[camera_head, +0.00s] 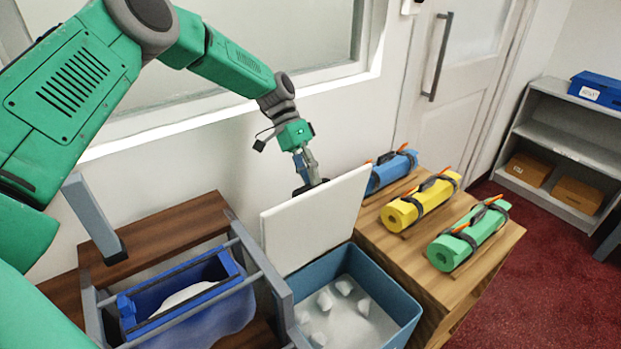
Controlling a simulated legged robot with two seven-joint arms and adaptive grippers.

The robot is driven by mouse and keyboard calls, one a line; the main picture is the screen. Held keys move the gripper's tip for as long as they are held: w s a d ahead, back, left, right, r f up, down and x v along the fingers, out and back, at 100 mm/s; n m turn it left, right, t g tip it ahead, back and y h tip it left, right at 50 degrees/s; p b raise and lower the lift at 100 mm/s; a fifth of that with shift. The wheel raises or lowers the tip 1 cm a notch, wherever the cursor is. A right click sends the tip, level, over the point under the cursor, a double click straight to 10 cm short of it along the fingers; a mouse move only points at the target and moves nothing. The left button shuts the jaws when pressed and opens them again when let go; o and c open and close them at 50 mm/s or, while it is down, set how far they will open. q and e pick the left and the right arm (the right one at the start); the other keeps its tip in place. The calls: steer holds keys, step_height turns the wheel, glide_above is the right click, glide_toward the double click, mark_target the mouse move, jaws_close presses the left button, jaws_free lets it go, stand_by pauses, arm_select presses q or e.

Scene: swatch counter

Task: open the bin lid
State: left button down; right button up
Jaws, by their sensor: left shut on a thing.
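The bin (405,306) is a blue box with white chunks and pale grey material inside. Its white lid (315,219) stands raised and tilted up at the bin's back left side, so the bin's inside shows. My left gripper (310,182) is behind the lid's upper edge and shut on the lid; its fingertips are partly hidden by the lid. My right gripper is not in view.
Blue (389,172), yellow (421,203) and green (468,236) rolls with dark straps lie on a wooden counter right of the bin. A blue container (175,305) in a grey frame stands left. A window and wall are behind.

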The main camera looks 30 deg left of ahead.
arm_select(q)
steer(key=shift+s+f, duration=0.35)
steer(key=shift+f, duration=0.35)
steer(key=c, duration=1.6)
jaws_free()
steer(key=shift+d, duration=0.2)
steer(key=v, duration=0.4)
steer(key=w+v, duration=0.1)
steer(key=v, duration=0.7)
steer(key=shift+w+a+f, duration=0.1)
steer(key=shift+w+f, duration=0.1)
